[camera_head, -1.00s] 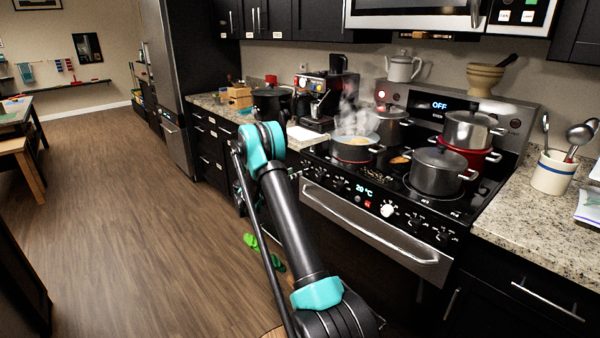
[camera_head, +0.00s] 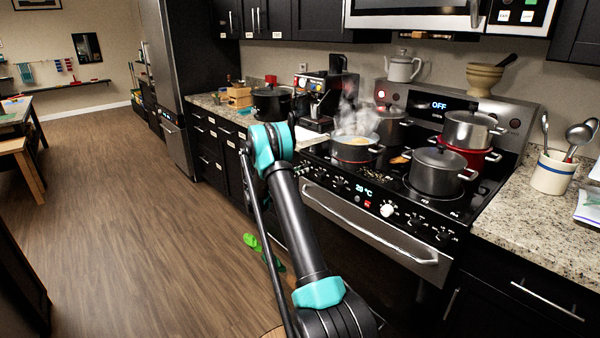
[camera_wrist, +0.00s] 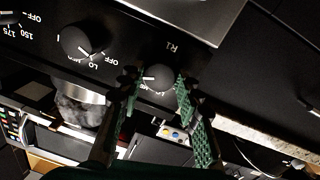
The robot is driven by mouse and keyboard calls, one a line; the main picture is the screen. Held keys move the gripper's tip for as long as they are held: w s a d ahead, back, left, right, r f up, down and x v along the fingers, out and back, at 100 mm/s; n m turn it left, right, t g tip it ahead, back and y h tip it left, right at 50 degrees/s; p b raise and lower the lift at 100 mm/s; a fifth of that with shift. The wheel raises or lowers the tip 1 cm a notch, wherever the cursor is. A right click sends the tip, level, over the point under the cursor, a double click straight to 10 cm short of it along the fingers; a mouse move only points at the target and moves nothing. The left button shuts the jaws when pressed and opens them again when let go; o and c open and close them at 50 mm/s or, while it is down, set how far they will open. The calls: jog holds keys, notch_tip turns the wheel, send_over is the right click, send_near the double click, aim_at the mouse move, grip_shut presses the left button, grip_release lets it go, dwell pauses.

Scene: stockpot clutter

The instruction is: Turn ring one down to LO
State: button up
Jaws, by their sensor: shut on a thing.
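In the wrist view, the black ring-one knob (camera_wrist: 158,77) sits on the dark stove panel beside an "R1" mark. A pale pointer line on it faces left in the picture, near partly hidden dial lettering. My gripper (camera_wrist: 160,85) has a green-padded finger on either side of this knob and is shut on it. In the head view, my arm reaches toward the left end of the stove front (camera_head: 372,235), and my gripper is hidden behind it.
A second knob (camera_wrist: 83,42) with "LO" lettering is close on the left. A steaming pan (camera_head: 355,148) stands on the front left of the cooktop. A lidded pot (camera_head: 437,172) stands to its right. The oven handle (camera_head: 365,225) juts out below the panel.

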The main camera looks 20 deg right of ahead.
jog(key=shift+c, duration=1.1)
jog(key=shift+n, duration=0.3)
jog(key=shift+s+n+t, duration=0.1)
jog(key=shift+n+t, duration=0.25)
jog(key=shift+n, duration=4.15)
jog(key=shift+n+t, duration=0.35)
jog(key=shift+n, duration=4.15)
jog(key=o, duration=1.2)
jog(key=shift+c, duration=0.2)
